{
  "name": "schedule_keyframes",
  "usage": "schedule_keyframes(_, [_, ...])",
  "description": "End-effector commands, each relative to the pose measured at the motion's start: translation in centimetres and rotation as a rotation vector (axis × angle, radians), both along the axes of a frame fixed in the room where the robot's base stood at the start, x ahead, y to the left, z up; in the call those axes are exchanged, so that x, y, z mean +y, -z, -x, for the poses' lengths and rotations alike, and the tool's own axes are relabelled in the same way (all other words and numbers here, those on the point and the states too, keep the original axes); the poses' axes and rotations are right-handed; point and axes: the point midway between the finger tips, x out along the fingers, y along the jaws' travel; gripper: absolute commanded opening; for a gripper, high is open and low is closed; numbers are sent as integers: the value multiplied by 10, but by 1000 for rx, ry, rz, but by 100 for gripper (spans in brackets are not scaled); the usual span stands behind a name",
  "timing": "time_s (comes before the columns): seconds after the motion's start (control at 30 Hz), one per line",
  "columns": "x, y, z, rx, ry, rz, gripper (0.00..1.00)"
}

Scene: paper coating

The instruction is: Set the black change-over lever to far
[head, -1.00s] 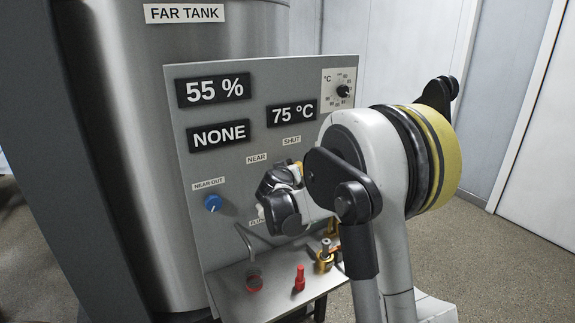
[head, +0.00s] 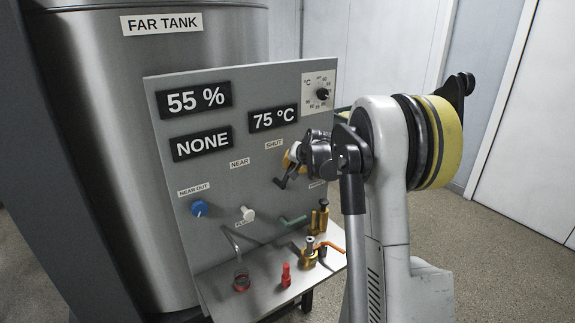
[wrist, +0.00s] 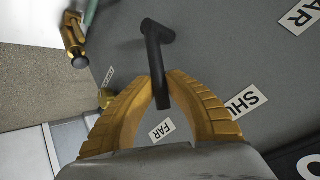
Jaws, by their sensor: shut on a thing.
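The black change-over lever (wrist: 157,62) is in the wrist view, its bar running down between my yellow fingers. My gripper (wrist: 160,80) is shut on the bar. The bar's lower end lies toward the FAR label (wrist: 161,129) in this picture. The SHUT label (wrist: 245,101) is to the right and the NEAR label (wrist: 300,16), partly cut off, is at the upper right. In the head view my gripper (head: 293,160) is at the panel just below SHUT, with the dark lever (head: 284,181) showing partly beneath it. The rest of the lever is hidden there.
The grey panel (head: 215,245) carries readouts of 55 %, NONE and 75 °C. A blue knob (head: 199,208) and a white knob (head: 247,214) are left of the lever. Brass valves (head: 309,252) and a red fitting (head: 286,275) stand on the shelf below.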

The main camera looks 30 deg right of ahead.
Motion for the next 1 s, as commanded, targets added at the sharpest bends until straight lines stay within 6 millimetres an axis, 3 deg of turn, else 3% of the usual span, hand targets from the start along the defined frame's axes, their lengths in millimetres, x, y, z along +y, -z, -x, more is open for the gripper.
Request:
schedule_keyframes(0.4, [-14, 12, 0, 9, 0, -220, 0])
schedule_keyframes(1.0, [-15, 15, 0, 14, -2, -262, 0])
